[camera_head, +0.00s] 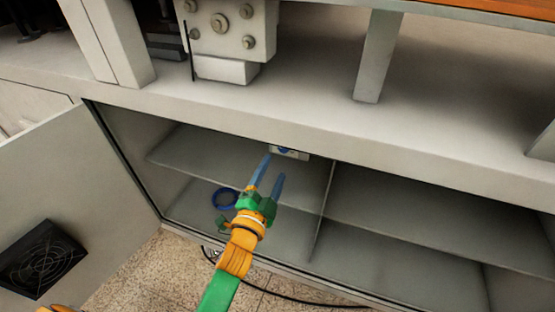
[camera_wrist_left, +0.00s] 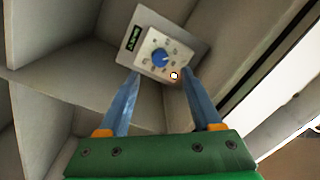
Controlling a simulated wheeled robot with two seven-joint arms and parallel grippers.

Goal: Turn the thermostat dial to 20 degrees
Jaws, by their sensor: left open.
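The thermostat is a pale plate (camera_wrist_left: 178,62) with a round blue dial (camera_wrist_left: 159,57), a small green display (camera_wrist_left: 133,38) and marks around the dial. In the head view the thermostat (camera_head: 289,153) shows only partly, under the cabinet's top edge. My left gripper (camera_head: 270,168) reaches into the open cabinet with its blue fingers apart and empty. In the left wrist view the fingertips (camera_wrist_left: 162,73) lie on either side below the dial, and I see no contact with it. The dial's exact setting is too small to read. My right gripper is not in view.
An open cabinet door (camera_head: 75,200) with a black fan grille (camera_head: 42,258) stands at the left. Shelves (camera_head: 190,153) and a divider (camera_head: 324,212) split the cabinet. A blue ring (camera_head: 224,198) lies inside, left of my gripper. A black cable (camera_head: 290,298) runs along the floor.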

